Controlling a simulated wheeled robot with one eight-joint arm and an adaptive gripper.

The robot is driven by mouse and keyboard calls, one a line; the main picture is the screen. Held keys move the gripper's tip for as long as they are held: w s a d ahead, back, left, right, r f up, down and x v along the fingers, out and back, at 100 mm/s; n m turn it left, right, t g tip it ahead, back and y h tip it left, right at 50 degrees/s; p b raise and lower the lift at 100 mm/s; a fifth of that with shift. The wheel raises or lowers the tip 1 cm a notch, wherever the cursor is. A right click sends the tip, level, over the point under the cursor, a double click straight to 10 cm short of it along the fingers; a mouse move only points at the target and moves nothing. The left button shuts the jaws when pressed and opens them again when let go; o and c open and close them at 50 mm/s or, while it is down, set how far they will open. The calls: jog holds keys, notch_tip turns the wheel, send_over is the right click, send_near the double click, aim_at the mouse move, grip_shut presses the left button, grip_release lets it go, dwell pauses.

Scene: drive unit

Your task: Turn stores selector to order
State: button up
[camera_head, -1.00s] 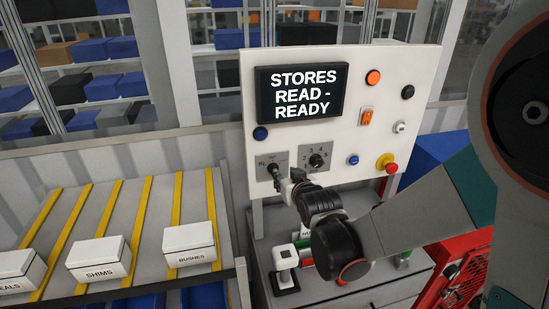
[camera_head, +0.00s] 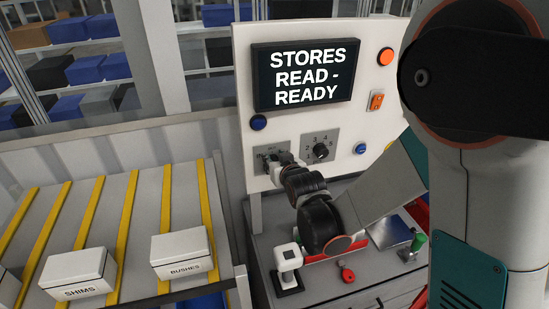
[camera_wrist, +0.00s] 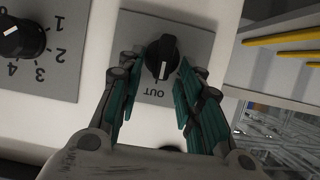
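A selector with a black knob (camera_wrist: 161,57) and a white pointer line sits on a small grey plate (camera_wrist: 196,42) in the wrist view. One upside-down label reads OUT; no "order" label is legible. The plate also shows on the white panel (camera_head: 245,95) in the head view, where my arm partly covers it. My gripper (camera_wrist: 158,72) is open, a teal-padded finger on each side of the knob. The right finger is close to the knob; I cannot tell if it touches. The display (camera_head: 303,75) reads STORES READ - READY.
A second knob (camera_head: 320,151), numbered, is just right of the selector. The panel also has a blue button (camera_head: 259,122), an orange button (camera_head: 386,57) and an orange rocker switch (camera_head: 376,101). Boxes labelled SHIMS (camera_head: 78,272) and BUSHES (camera_head: 182,256) stand on the rack at left.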

jog(key=shift+c, duration=0.3)
grip_shut()
jog(key=shift+d, duration=0.1)
jog(key=m+y+b, duration=0.2)
jog(key=b, duration=0.1)
jog(key=d+f+m+y+b, duration=0.1)
jog(key=m+b, duration=0.2)
jog(key=b, duration=0.1)
jog(key=d+m+y+b, duration=0.1)
jog(key=m+y+b, duration=0.1)
jog(key=m+b, duration=0.1)
jog(key=shift+w+f+y+b, duration=0.25)
jog(key=shift+w+y+b, duration=0.05)
jog(key=shift+b, duration=0.3)
jog(key=shift+m, duration=0.3)
